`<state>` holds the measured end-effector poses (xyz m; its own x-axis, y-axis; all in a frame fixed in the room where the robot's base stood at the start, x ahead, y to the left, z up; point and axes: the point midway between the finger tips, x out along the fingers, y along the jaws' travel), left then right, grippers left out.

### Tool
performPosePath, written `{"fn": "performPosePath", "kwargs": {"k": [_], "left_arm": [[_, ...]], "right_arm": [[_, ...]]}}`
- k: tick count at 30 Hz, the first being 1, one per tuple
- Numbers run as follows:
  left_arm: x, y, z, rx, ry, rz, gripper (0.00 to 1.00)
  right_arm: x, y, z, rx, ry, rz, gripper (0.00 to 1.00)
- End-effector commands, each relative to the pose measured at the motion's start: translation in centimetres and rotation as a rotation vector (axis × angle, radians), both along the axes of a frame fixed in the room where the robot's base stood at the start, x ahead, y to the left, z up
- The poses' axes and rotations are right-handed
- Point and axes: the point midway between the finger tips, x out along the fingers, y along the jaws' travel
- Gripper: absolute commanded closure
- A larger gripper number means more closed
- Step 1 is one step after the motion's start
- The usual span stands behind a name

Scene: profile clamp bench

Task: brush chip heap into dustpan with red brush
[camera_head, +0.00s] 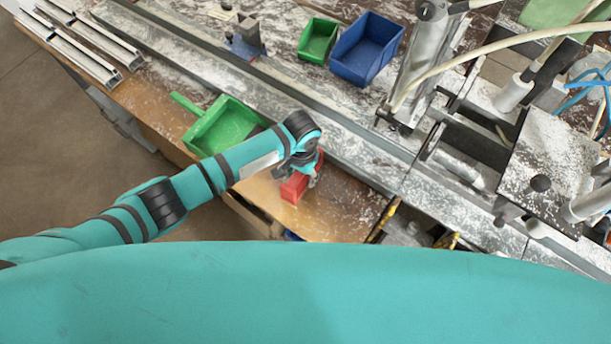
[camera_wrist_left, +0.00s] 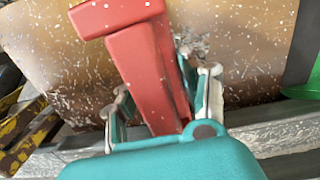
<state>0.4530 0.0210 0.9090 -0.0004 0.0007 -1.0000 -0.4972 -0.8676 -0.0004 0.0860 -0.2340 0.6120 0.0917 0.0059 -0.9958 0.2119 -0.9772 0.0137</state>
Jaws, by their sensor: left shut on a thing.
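My left gripper (camera_head: 306,172) is shut on the red brush (camera_head: 294,188), over the wooden bench strip to the right of the green dustpan (camera_head: 222,122). In the left wrist view the red brush (camera_wrist_left: 148,75) runs between the fingertips of my left gripper (camera_wrist_left: 163,98), with a wider red block at its upper end. A small grey patch of chips (camera_wrist_left: 196,48) shows beside the brush there, partly hidden by it; I cannot tell how large it is. A green edge, likely the dustpan (camera_wrist_left: 305,75), shows at the right. My right gripper is not in view.
A metal rail (camera_head: 345,150) dusted with chips runs behind the strip. Blue (camera_head: 367,48) and green (camera_head: 318,40) bins stand at the back. Clamp machinery (camera_head: 470,130) fills the right. Metal profiles (camera_head: 75,50) lie at the left. Loose specks lie on the wood.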

Motion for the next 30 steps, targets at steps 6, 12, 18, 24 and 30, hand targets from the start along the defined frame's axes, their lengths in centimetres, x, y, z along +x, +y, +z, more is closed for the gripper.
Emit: {"fn": "performPosePath", "kwargs": {"k": [6,12,18,24,30], "left_arm": [[1.4,1.9,0.0,0.0,-0.001,0.003,0.89],[1.5,2.2,0.0,0.0,-0.001,0.0,0.89],[1.7,2.4,0.0,0.0,-0.001,0.001,0.89],[2.8,4.0,0.1,0.0,-0.001,0.004,0.89],[3.6,5.2,0.1,0.0,-0.001,0.002,0.89]], "right_arm": [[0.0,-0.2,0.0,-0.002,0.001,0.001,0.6],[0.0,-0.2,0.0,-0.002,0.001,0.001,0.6],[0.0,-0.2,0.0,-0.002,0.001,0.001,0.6],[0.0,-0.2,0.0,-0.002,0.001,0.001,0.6],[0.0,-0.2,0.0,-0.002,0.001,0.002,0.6]]}}
